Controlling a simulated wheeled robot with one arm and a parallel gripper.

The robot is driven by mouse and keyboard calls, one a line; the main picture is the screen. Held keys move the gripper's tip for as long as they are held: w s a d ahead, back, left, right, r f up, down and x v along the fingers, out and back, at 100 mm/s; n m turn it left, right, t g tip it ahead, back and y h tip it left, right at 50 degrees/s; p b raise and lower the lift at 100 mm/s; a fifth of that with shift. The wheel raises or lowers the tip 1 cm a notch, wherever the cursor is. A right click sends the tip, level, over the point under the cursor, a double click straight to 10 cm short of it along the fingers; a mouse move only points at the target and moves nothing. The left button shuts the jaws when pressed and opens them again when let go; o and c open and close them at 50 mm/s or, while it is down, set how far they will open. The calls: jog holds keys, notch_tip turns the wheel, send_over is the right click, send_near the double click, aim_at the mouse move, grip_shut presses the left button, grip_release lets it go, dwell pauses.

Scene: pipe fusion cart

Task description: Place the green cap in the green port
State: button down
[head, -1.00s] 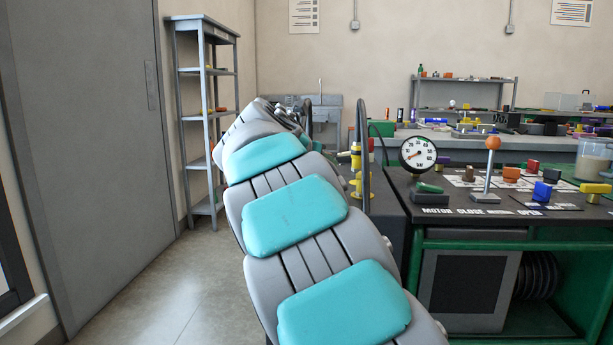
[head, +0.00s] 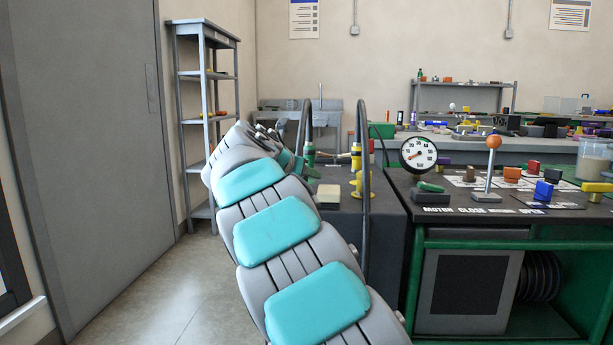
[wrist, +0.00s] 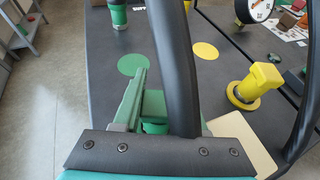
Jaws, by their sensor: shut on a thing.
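My gripper (wrist: 165,108) is shut on the green cap (wrist: 153,108), held above the dark cart top in the wrist view. A green finger shows left of the cap; a black hose crosses in front and hides the right side. A short upright green fitting (wrist: 118,14), possibly the green port, stands at the top of the wrist view, beyond the cap and apart from it. A flat green disc (wrist: 133,64) lies on the cart top between them. In the head view my gripper is small and mostly hidden behind my arm and a hose.
A black hose (wrist: 170,50) arches very close to my gripper; another hose (head: 363,150) stands to its right. A yellow flanged fitting (wrist: 255,85) and a yellow disc (wrist: 205,50) are right of the cap. A cream block (head: 329,196) sits near the cart's front.

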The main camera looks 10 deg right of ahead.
jog(key=shift+c, duration=2.3)
grip_release()
jog(key=shift+s+a+r, duration=0.2)
jog(key=shift+a+r, duration=0.05)
jog(key=p+v, duration=0.1)
jog(key=v, duration=0.9)
jog(key=shift+s+r+p, duration=0.1)
jog(key=shift+s+p, duration=0.05)
jog(key=shift+p, duration=0.2)
jog(key=shift+s+a+r, duration=0.1)
jog(key=shift+s+a, duration=0.25)
jog(key=shift+a, duration=0.05)
jog(key=shift+s, duration=0.1)
